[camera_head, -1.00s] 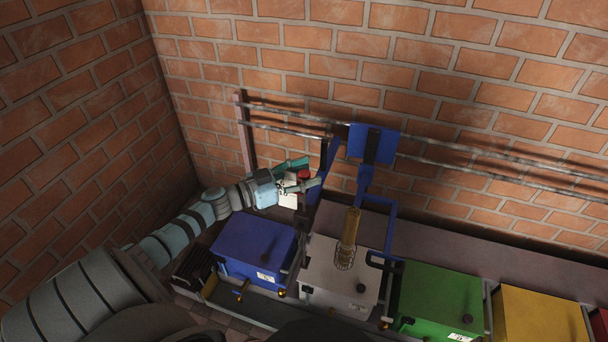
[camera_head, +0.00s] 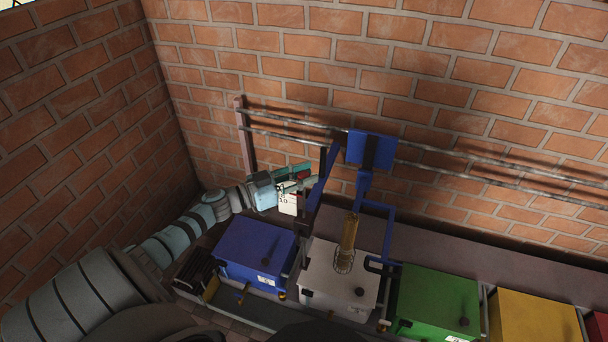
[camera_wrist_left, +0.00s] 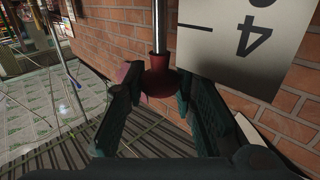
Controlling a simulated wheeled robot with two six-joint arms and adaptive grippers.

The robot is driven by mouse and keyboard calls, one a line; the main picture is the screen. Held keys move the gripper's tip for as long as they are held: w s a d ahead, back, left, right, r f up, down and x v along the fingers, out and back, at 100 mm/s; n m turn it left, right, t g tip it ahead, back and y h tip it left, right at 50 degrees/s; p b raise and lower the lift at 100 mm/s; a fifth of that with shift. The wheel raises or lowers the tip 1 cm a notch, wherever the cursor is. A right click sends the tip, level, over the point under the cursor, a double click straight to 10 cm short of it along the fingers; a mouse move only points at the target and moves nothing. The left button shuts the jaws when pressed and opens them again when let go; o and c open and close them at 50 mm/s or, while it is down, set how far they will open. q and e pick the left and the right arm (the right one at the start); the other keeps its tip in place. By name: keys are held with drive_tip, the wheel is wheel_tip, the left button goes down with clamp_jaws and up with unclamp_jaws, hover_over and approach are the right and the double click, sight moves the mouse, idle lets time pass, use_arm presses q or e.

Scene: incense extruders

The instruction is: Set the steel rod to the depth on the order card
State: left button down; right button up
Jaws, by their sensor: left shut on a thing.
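The steel rod (camera_wrist_left: 160,25) stands upright in the left wrist view, with a dark red knob (camera_wrist_left: 159,78) at its lower end in that picture. My left gripper (camera_wrist_left: 160,92) has its two dark teal fingers on either side of the knob and is shut on it. In the head view the gripper (camera_head: 296,176) is at the left end of the rails, with a little red between its fingers. My right gripper is out of view.
A blue box (camera_head: 254,243), a white box (camera_head: 325,285) with a brass cylinder (camera_head: 349,231), a green box (camera_head: 440,290) and a yellow box (camera_head: 533,320) stand in a row. A blue carriage (camera_head: 371,149) sits on wall rails. Brick walls are close behind and left.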

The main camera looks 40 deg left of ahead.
use_arm(q)
drive_tip(key=shift+f, duration=0.1)
drive_tip(key=c, duration=1.3)
unclamp_jaws()
drive_tip(key=v, duration=1.2)
drive_tip(key=shift+a+f, duration=0.1)
